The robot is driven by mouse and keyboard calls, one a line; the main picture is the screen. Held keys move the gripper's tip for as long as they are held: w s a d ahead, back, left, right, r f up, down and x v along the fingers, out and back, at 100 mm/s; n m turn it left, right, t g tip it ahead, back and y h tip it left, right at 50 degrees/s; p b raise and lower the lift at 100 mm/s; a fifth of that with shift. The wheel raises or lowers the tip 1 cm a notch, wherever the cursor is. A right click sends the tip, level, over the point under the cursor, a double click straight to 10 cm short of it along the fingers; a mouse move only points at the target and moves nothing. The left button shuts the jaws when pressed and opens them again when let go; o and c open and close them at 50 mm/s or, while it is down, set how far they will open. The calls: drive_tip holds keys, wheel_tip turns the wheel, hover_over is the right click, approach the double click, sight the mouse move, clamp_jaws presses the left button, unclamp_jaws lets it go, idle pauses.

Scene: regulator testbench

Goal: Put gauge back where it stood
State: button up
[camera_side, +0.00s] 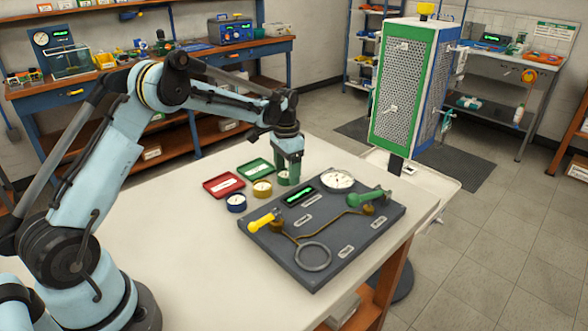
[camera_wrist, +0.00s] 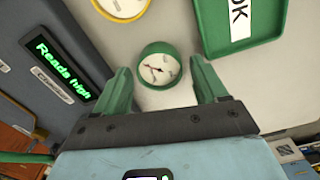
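A small green-rimmed gauge (camera_wrist: 160,66) with a white face lies between my fingertips in the wrist view. In the side view the green-rimmed gauge (camera_side: 284,179) is on the table beside the board, partly hidden by my gripper. My gripper (camera_side: 291,172) points down over it. Its green fingers (camera_wrist: 160,78) stand apart with a gap to the gauge on both sides. A yellow-rimmed gauge (camera_side: 262,189) and a blue-rimmed gauge (camera_side: 236,203) stand to its left. The dark test board (camera_side: 345,236) carries an empty grey ring (camera_side: 313,257) and a lit display (camera_side: 300,195) that says "Reads high" in the wrist view.
A green tray (camera_side: 268,173), marked OK in the wrist view, and a red tray (camera_side: 210,186) lie behind the gauges. The board also holds a large white dial (camera_side: 338,181), a yellow handle (camera_side: 263,221) and a green handle (camera_side: 371,197). The table's left front is clear.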

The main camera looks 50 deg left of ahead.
sight(287, 172)
drive_tip(key=shift+r, duration=0.1)
wheel_tip(287, 172, up, 12)
drive_tip(key=s+d+r+t, duration=0.3)
drive_tip(key=s+d+r, duration=0.35)
drive_tip(key=s, duration=0.25)
drive_tip(key=s+d+f+t, duration=0.1)
drive_tip(key=s+d+f, duration=0.1)
drive_tip(key=s, duration=0.2)
drive_tip(key=s+d+f+n+t, duration=0.1)
drive_tip(key=s+d+f, duration=0.1)
drive_tip(key=s, duration=0.2)
drive_tip(key=s+d+f+n+t, duration=0.1)
drive_tip(key=s+d+t, duration=0.1)
drive_tip(key=s+d, duration=0.1)
drive_tip(key=shift+s+f, duration=0.4)
drive_tip(key=shift+s, duration=0.35)
idle(0.6)
